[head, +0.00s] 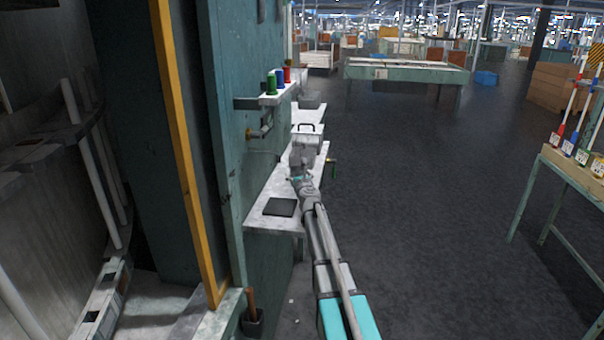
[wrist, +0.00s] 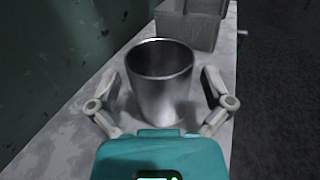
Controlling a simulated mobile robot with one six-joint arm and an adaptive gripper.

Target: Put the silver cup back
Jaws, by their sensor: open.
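The silver cup (wrist: 160,88) stands upright on a pale, worn ledge in the wrist view, its open mouth up and empty as far as I see. My gripper (wrist: 161,86) is open, with one finger at the left of the cup and one at the right. A gap shows between the cup and each finger, so I see no grip on it. In the head view my gripper (head: 300,172) is over the white ledge (head: 285,188), and I cannot make out the cup clearly there.
A grey box (wrist: 188,28) stands just behind the cup. A dark square pad (head: 280,207) lies on the near ledge. Colored spools (head: 279,79) sit on a small shelf above. A green wall (wrist: 70,55) borders the left; open floor (head: 420,200) lies right.

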